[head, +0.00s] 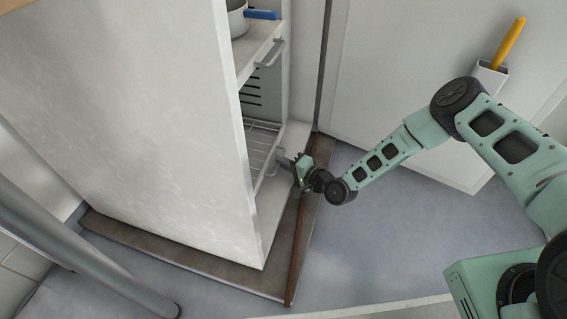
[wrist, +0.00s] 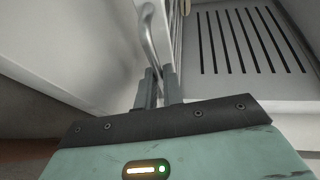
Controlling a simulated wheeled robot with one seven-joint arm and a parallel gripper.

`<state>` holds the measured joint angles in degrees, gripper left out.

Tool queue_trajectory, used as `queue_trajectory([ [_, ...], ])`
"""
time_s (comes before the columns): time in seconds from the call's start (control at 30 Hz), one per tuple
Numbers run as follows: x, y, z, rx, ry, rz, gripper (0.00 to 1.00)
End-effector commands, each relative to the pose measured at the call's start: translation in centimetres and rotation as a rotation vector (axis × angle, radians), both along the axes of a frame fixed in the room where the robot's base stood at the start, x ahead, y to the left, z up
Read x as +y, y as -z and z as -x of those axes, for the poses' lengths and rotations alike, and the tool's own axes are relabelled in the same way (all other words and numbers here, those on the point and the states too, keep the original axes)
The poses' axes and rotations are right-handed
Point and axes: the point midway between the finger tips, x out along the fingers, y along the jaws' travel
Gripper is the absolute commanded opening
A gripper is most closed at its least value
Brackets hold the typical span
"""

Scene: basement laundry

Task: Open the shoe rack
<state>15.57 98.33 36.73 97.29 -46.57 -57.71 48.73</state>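The tall white cabinet (head: 150,120), which seems to be the shoe rack, stands at left with its front facing right. A grey bar handle (head: 271,54) is on its upper front. A lower grey bar handle (wrist: 148,30) shows in the wrist view. My gripper (head: 294,168) is low at the cabinet's front. In the wrist view, the two fingers of my gripper (wrist: 158,78) are close together at the near end of the lower handle and appear shut on it. The exact contact is partly hidden.
A wire shelf (head: 262,143) shows inside the cabinet, and a pot (head: 237,18) with a blue handle stands above. A slotted panel (wrist: 245,42) is at right in the wrist view. A brown plinth edge (head: 294,250) runs along the floor. Blue-grey floor (head: 365,240) is clear at right.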

Motion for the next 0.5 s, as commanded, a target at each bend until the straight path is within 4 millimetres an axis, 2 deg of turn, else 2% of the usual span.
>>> queue_trajectory([
  [0.27, -1.2, -0.1, 0.5, 0.002, 0.002, -0.001, 0.00],
  [0.37, -2.6, -0.2, 1.0, 0.002, 0.002, 0.001, 0.00],
  [0.5, -5.4, -0.2, 2.2, 0.002, 0.003, 0.001, 0.00],
])
